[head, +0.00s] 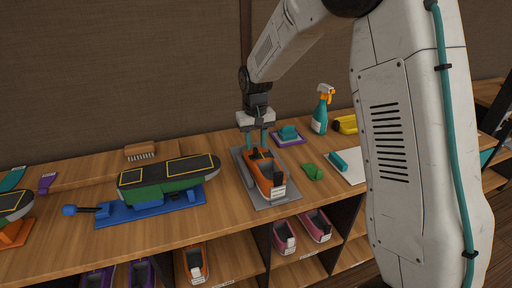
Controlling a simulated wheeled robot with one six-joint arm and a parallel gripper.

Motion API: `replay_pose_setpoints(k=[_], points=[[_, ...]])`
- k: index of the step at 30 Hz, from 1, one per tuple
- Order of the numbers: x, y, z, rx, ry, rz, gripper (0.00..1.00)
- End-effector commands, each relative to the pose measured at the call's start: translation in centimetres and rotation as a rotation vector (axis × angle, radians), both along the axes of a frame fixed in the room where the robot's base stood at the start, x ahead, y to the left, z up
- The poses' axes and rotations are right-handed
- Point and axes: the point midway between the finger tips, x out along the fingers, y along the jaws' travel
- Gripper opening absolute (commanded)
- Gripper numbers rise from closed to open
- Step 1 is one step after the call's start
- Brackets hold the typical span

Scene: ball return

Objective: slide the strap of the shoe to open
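An orange and grey shoe (267,178) stands on a grey mat (282,208) near the middle of the wooden counter. It has a dark opening and a white label at its near end. A dark strap piece shows on its top at the far end, just under the gripper. My gripper (256,143) points down over the far end of the shoe, with its two teal fingers spaced apart on either side of the strap area. Whether the fingertips touch the strap or the shoe is too small to tell.
Left of the shoe, a green and grey shoe form (168,180) lies on a blue stand (150,209). A brush (140,152) lies behind it. Shelves below hold several shoes.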

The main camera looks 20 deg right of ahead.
Motion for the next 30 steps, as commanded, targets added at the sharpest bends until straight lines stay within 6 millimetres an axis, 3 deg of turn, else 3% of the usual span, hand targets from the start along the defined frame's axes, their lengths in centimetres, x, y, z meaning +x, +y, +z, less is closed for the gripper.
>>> replay_pose_setpoints(k=[6,11,26,30], points=[[0.1,0.0,3.7,0.0,-0.003,0.0,0.35],[0.0,0.0,5.0,0.0,-0.001,0.0,0.35],[-0.2,0.0,5.1,-0.001,0.009,0.004,0.35],[-2.8,-0.1,3.9,-0.004,0.08,0.011,0.35]])
